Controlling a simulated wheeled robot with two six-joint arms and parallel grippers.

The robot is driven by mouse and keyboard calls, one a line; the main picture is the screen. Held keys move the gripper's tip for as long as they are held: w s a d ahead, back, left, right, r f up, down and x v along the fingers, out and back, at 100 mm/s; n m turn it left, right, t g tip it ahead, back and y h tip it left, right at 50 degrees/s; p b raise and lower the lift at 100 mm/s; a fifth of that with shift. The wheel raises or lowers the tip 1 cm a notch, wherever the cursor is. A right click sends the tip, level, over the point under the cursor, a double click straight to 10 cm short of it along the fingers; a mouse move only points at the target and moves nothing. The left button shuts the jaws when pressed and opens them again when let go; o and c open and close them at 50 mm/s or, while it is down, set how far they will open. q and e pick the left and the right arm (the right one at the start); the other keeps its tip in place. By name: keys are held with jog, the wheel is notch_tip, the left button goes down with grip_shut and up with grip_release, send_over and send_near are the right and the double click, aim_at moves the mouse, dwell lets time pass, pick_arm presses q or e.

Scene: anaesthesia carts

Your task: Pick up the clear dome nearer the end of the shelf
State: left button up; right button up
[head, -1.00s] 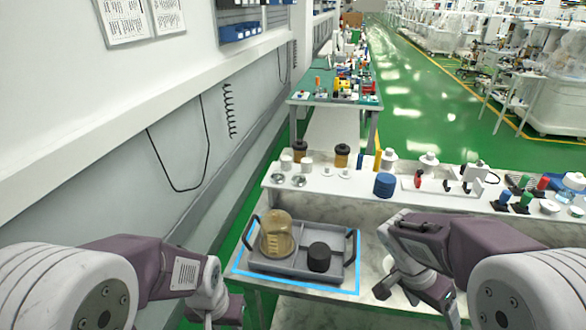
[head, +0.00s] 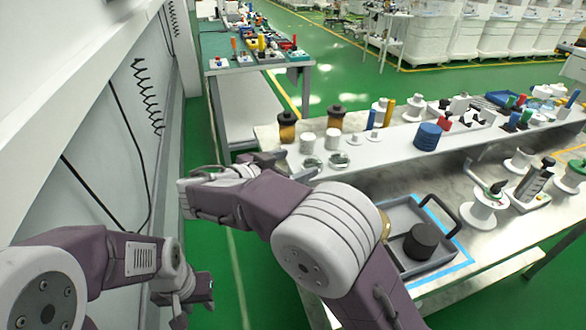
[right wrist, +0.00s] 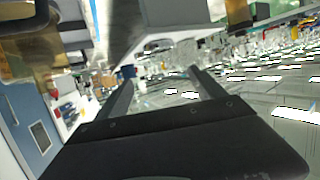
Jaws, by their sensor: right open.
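Two small clear domes sit side by side on the raised white shelf in the head view. The left one (head: 312,161) is nearer the shelf's left end, and the other dome (head: 339,160) is just to its right. My right gripper (head: 299,164) is open at the shelf's left end, its fingers pointing right, close beside the left dome. Contact cannot be told. In the right wrist view its two dark fingers (right wrist: 162,88) are spread apart; no dome is clear between them. My left gripper (head: 185,298) hangs low at the left, its jaws unclear.
White cylinders (head: 307,142) and dark-capped amber jars (head: 287,127) stand behind the domes. A blue ribbed cylinder (head: 428,136) stands to their right. A grey tray (head: 402,214) with a black knob (head: 422,241) lies below, partly hidden by my right arm. Green floor is left.

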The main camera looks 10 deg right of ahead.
aim_at(308, 166)
jog(key=shift+n+t+y, duration=0.3)
jog(key=shift+n+t, duration=0.1)
jog(key=shift+n, duration=0.1)
jog(key=w+d+f, duration=0.4)
jog(key=shift+w+d+f, duration=0.15)
jog(key=shift+d+f, duration=0.1)
jog(key=shift+f, duration=0.15)
jog(key=shift+a, duration=0.1)
jog(key=c, duration=1.5)
jog(key=shift+r, duration=0.15)
